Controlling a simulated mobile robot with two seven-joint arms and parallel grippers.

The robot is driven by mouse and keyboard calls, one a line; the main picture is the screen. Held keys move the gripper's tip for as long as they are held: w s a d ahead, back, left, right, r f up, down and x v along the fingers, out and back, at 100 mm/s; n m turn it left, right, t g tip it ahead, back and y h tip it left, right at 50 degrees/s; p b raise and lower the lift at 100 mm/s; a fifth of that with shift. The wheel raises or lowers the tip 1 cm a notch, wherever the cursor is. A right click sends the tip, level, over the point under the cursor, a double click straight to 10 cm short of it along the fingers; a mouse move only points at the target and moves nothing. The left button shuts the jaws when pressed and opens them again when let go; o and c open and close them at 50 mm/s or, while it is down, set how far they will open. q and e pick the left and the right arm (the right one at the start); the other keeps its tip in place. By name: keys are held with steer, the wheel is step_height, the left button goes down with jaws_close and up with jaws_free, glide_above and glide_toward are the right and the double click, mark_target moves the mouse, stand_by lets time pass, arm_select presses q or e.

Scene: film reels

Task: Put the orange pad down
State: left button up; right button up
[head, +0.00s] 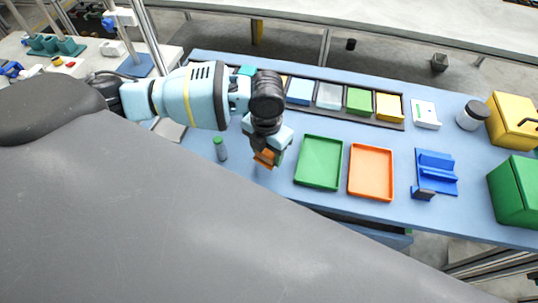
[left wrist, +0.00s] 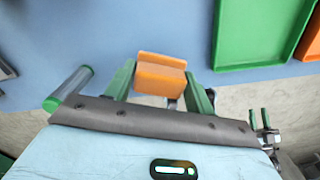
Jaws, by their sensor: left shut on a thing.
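The orange pad (head: 264,158) is in my left gripper (head: 268,160), over the blue table just left of the green tray in the head view. In the left wrist view the orange pad (left wrist: 160,76) is a small block between the two green fingers of my left gripper (left wrist: 160,90), which are shut on it. Whether the pad touches the table is hard to tell. The green tray (head: 318,163) is empty, and so is the orange tray (head: 371,173) to its right.
A dark rack (head: 390,123) with several coloured pads runs along the back. A blue holder (head: 436,172) is right of the trays, with a yellow box (head: 510,118) and a green box (head: 515,198) beyond.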

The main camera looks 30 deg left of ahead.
mark_target(269, 157)
arm_select(q)
steer(key=shift+w, duration=0.1)
steer(key=shift+w, duration=0.25)
steer(key=shift+w+f, duration=0.1)
steer(key=shift+f, duration=1.65)
steer(key=shift+f, duration=0.1)
steer(key=shift+f, duration=0.15)
steer(key=o, duration=0.9)
step_height(269, 157, up, 12)
steer(key=shift+r+p, duration=0.25)
steer(key=shift+p, duration=0.1)
